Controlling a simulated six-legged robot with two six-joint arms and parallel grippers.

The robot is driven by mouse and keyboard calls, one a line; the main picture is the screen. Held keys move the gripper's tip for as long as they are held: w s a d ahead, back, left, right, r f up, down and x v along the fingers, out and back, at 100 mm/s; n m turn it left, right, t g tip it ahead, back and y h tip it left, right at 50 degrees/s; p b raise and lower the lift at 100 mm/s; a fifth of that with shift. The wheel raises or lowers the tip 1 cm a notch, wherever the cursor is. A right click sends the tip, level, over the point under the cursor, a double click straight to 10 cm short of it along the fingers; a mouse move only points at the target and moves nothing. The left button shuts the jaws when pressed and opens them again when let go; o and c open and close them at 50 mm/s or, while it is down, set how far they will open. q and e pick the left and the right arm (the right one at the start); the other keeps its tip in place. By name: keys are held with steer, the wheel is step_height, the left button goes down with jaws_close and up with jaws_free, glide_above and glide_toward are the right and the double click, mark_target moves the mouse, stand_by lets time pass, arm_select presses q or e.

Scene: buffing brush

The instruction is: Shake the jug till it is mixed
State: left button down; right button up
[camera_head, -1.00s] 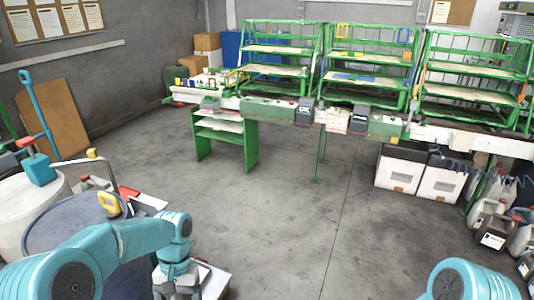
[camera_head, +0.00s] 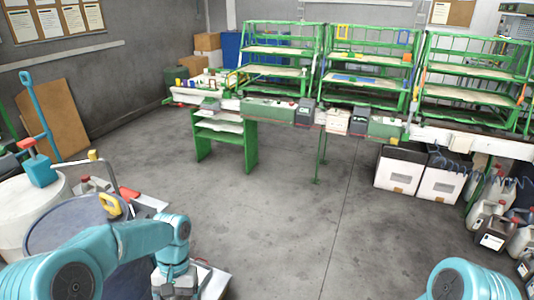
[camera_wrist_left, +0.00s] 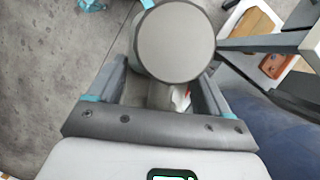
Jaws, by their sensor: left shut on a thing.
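My left gripper (camera_head: 175,284) is at the bottom of the head view, pointing down beside the blue drum. In the left wrist view its two dark fingers (camera_wrist_left: 162,84) are shut on a pale thing with a round, flat grey face (camera_wrist_left: 175,42) and a dark rim. The grey face hides most of its body, so I cannot tell for sure that it is the jug. A small red patch shows beside it. In the head view the held thing is mostly hidden by my arm and the lower edge. My right gripper is out of view.
A blue drum (camera_head: 75,222) and a white drum (camera_head: 28,208) stand at the left. Several jugs with red caps (camera_head: 486,212) stand on the floor at the right. A green bench (camera_head: 224,140) and racks (camera_head: 280,60) stand at the back. The middle floor is clear.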

arm_select(q)
steer(key=a, duration=0.3)
steer(key=shift+a+r, duration=0.1)
steer(key=shift+a, duration=0.1)
steer(key=d, duration=0.5)
steer(key=a, duration=0.5)
steer(key=shift+p, duration=0.4)
steer(key=shift+d, duration=2.45)
